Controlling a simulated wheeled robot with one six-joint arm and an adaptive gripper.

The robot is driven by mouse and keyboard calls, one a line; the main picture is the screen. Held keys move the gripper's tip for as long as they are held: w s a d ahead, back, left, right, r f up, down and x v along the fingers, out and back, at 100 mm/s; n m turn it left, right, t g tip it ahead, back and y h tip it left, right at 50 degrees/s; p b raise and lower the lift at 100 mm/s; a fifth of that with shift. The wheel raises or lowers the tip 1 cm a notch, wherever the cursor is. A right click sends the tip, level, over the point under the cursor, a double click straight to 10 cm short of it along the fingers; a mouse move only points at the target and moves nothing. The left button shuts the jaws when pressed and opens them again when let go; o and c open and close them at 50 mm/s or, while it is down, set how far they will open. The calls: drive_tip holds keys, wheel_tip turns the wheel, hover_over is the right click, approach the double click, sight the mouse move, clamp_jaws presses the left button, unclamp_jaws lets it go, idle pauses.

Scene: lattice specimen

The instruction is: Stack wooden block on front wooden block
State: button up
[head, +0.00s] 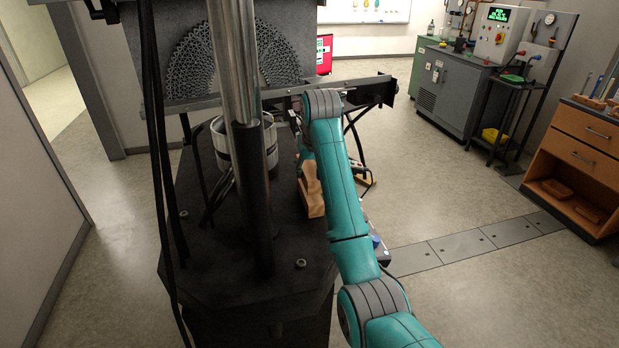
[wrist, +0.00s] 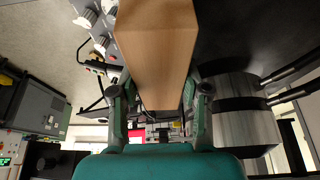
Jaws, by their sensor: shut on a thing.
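A light wooden block (wrist: 157,50) fills the upper middle of the wrist view. My gripper (wrist: 160,97) has one finger on each side of its lower end and is shut on it. In the head view, wooden surfaces (head: 313,192) show on the black machine base, just left of my teal arm. I cannot tell there where the held block ends and another block begins. My arm hides the gripper's fingertips and part of the wood in the head view.
The black base (head: 215,265) carries a thick metal column (head: 237,60) and a silver ringed cylinder (head: 222,145) left of the wood. A dark horizontal beam (head: 365,90) crosses behind my wrist. Open floor lies to the right, before a wooden cabinet (head: 580,150).

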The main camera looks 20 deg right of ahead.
drive_tip(key=shift+f, duration=1.45)
drive_tip(key=o, duration=1.2)
drive_tip(key=shift+f, duration=0.1)
